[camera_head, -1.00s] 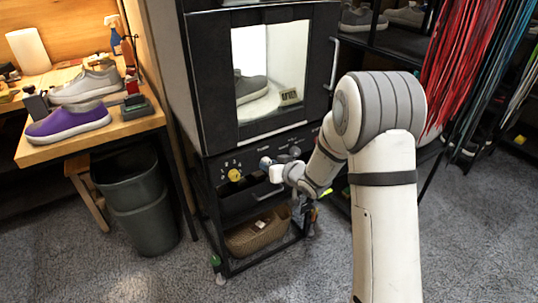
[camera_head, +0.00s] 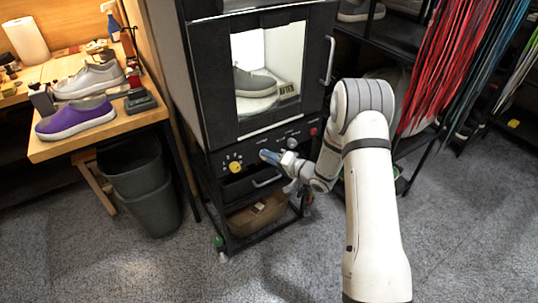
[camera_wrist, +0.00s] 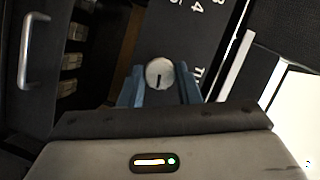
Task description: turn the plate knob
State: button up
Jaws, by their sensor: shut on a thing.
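The silver plate knob (camera_wrist: 160,72), round with a dark slot, sits between the blue fingertips of my gripper (camera_wrist: 160,88) in the wrist view. My gripper is shut on it. In the head view my gripper (camera_head: 270,157) is at the front panel of the black display cabinet (camera_head: 215,140), just right of a yellow knob (camera_head: 235,166). The held knob is hidden there by the fingers. Behind the cabinet's window a grey sneaker (camera_head: 253,84) stands on a round pale plate (camera_head: 258,104).
A grey knob (camera_head: 292,142) and a red button (camera_head: 313,131) are further right on the panel. A drawer handle (camera_head: 268,181) is below my gripper. A workbench (camera_head: 100,137) with shoes stands at left above a dark bin (camera_head: 140,180). Colored laces (camera_head: 445,70) hang at right.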

jog(key=shift+s+a+f+m+t+y+b, duration=0.15)
jog(key=shift+m+t+y, duration=0.35)
jog(key=shift+m, duration=1.1)
jog(key=shift+w+d+f+m+t+y+b, duration=0.15)
jog(key=shift+m+t+y, duration=0.3)
jog(key=shift+m, duration=1.15)
jog(key=shift+s+a+f+m+t+y, duration=0.15)
jog(key=shift+m+t+y, duration=0.3)
jog(key=shift+m, duration=1.15)
jog(key=o, duration=1)
jog(key=shift+r, duration=0.1)
jog(key=v, duration=0.8)
jog(key=shift+w, duration=0.2)
